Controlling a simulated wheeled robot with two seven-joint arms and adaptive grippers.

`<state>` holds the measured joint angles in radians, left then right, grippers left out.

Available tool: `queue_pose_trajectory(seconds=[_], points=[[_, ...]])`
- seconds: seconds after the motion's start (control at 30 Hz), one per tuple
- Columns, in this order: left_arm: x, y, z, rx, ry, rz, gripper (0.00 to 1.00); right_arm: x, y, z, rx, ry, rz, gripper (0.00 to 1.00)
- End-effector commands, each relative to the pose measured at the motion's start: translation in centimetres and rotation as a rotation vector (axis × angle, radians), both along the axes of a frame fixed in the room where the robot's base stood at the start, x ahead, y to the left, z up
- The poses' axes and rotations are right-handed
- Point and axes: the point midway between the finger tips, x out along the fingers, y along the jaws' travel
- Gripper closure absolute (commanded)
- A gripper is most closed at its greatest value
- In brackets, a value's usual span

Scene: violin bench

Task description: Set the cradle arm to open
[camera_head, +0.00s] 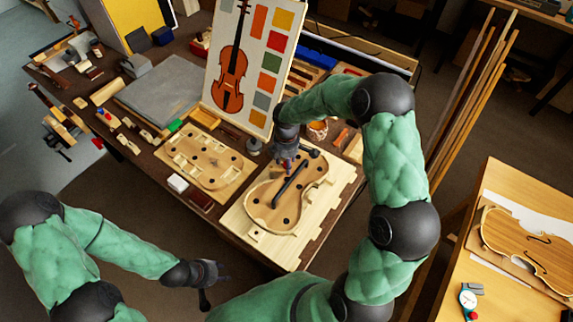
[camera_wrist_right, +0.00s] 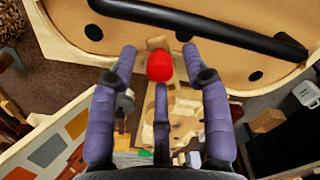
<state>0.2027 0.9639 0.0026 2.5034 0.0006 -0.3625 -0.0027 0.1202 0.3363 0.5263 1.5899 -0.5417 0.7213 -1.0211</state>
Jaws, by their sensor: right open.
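The cradle (camera_head: 322,222) is a pale wooden board with a violin-shaped body on it, at the front right of the bench. The black cradle arm (camera_head: 291,183) lies slantwise across that body. In the right wrist view the black bar (camera_wrist_right: 205,25) crosses the top of the picture. A red knob (camera_wrist_right: 159,66) shows between the spread fingers of my right gripper (camera_wrist_right: 158,52), which is open; I cannot tell whether they touch it. In the head view my right gripper (camera_head: 287,158) is over the cradle's far end. My left gripper (camera_head: 216,287) looks open and empty, in front of the bench.
A second wooden form (camera_head: 205,160) lies left of the cradle. A violin chart (camera_head: 250,65) stands behind. A white block (camera_head: 177,184) sits near the front edge. A table at the right holds a violin plate (camera_head: 530,245).

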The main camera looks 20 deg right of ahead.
Motion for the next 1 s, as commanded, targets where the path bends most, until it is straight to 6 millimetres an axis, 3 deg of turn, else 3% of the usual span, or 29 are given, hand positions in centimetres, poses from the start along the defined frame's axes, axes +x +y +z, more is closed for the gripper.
queue_pose_trajectory(seconds=[0.13,0.47,0.63,1.0], points=[[0.01,0.01,-0.29,0.000,0.000,0.000,0.60,-0.01,-0.02,-1.17,0.000,0.001,-0.001,0.52],[0.02,0.01,-0.29,0.000,0.000,0.000,0.60,0.02,-0.03,-1.37,0.000,0.000,-0.001,0.52],[0.02,0.00,-0.30,0.000,0.000,0.000,0.60,0.02,-0.01,-1.36,0.000,0.000,-0.001,0.97],[0.02,0.00,-0.03,0.000,0.000,0.000,0.60,-0.06,-0.30,-1.31,0.000,0.000,0.013,1.00]])
